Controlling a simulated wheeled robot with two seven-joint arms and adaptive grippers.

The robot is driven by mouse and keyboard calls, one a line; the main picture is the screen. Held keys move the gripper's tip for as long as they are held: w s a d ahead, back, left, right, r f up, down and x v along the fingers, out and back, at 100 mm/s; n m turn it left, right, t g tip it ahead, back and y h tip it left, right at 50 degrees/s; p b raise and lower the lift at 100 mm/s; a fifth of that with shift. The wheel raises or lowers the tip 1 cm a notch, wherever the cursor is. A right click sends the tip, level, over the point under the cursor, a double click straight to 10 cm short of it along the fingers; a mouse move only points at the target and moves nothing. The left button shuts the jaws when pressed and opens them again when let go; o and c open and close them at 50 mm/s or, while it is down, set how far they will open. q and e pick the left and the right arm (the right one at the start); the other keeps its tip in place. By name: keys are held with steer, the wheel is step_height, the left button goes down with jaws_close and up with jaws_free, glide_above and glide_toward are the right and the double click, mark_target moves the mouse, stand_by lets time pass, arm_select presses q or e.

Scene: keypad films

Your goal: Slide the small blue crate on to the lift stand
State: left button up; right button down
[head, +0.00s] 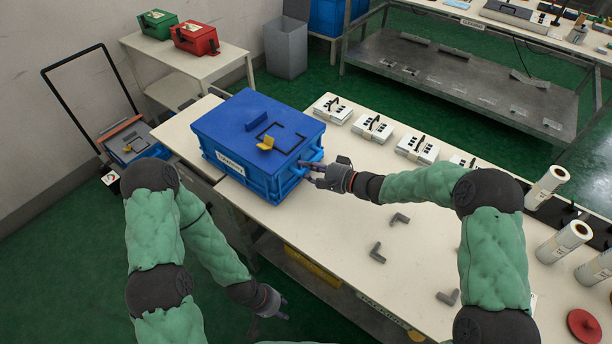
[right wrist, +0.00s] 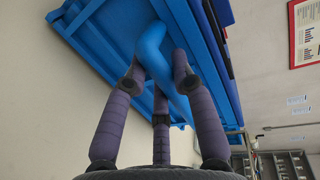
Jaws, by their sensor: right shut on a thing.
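The small blue crate (head: 226,163) has a closed lid with a yellow latch and a white label on its front. It sits at the far left end of the long beige table and overlaps the adjoining beige top (head: 178,138), which looks like the lift stand. My right gripper (head: 312,175) is at the crate's right end, its fingers closed around the blue bar handle (right wrist: 152,45), also seen in the right wrist view. My left gripper (head: 281,308) hangs low in front of the table, empty, its fingers apart. The crate hides much of the joint between the tops.
White boxes with black handles (head: 374,127) line the table's back edge. Grey brackets (head: 377,252) lie on the clear middle. White rolls (head: 564,242) stand at the right. A black-handled trolley (head: 137,150) is left, and a side table holds green and red cases (head: 195,39).

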mark_target(293, 162)
steer(key=shift+a, duration=0.15)
steer(key=shift+w+a+b, duration=0.6)
steer(key=shift+w+a, duration=0.1)
steer(key=shift+a, duration=0.3)
steer(key=shift+w+a+b, duration=0.6)
steer(key=shift+w+a, duration=0.1)
steer(key=shift+a, duration=0.25)
steer(key=shift+w+r+x, duration=0.1)
steer(key=shift+r+x, duration=0.05)
steer(key=shift+x, duration=0.65)
steer(key=shift+w+r+x, duration=0.1)
steer(key=shift+r+x, duration=0.05)
steer(key=shift+x, duration=0.65)
steer(key=shift+w+r+x, duration=0.1)
steer(key=shift+r+x, duration=0.1)
steer(key=shift+x, duration=0.65)
steer(key=shift+w+r+x, duration=0.1)
steer(key=shift+r+x, duration=0.05)
steer(key=shift+x, duration=0.65)
steer(key=shift+w+r+x, duration=0.1)
steer(key=shift+r+x, duration=0.05)
steer(key=shift+x, duration=0.6)
steer(key=shift+w+r+x, duration=0.1)
steer(key=shift+r+x, duration=0.05)
steer(key=shift+x, duration=0.65)
